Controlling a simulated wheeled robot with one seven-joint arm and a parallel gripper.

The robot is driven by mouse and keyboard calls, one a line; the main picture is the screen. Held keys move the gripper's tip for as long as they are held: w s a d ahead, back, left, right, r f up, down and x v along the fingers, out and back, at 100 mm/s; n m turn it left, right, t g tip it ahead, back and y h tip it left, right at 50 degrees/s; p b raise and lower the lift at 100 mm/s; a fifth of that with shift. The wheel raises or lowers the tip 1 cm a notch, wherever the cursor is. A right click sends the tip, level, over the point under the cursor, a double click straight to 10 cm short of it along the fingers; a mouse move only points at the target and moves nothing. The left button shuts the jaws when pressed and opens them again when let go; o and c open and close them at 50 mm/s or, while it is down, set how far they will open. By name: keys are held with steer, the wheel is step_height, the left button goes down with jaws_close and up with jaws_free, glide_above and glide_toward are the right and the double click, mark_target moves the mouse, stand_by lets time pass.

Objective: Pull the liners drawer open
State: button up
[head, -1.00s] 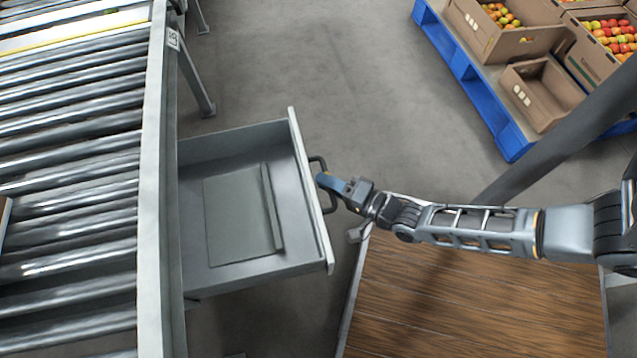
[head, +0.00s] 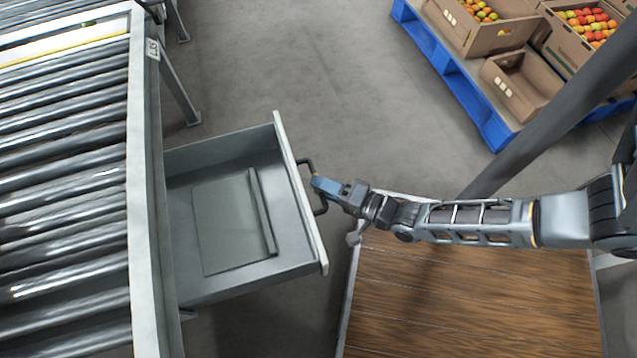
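The grey liners drawer (head: 283,215) stands pulled well out from under the roller conveyor, its inside in plain view. A flat grey panel with a raised strip (head: 230,225) lies on its floor. The drawer's dark bar handle (head: 308,163) sticks out from the front panel. My gripper (head: 317,185) reaches in from the right, with its blue-grey fingers around the middle of the handle. It looks shut on the handle, though the fingers hide the gripped part.
The roller conveyor (head: 70,205) fills the left side, with a leg (head: 178,95) behind the drawer. Bare concrete floor lies between. A brown wood-look surface (head: 470,300) is below my arm.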

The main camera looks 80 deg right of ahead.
steer(key=v, duration=0.6)
steer(key=shift+p, duration=0.35)
steer(key=shift+s, duration=0.1)
steer(key=a+r+n+y, duration=0.2)
steer(key=a+r+n, duration=0.3)
steer(key=r, duration=0.4)
steer(key=a+r+n+y, duration=0.1)
steer(key=a+r+n, duration=0.2)
steer(key=r+n, duration=0.6)
steer(key=a+r+n+y, duration=0.2)
steer(key=a+r+n, duration=0.25)
steer(key=r, duration=0.55)
step_height(320, 180, up, 23)
steer(key=n+g+p, duration=0.1)
steer(key=p, duration=2.1)
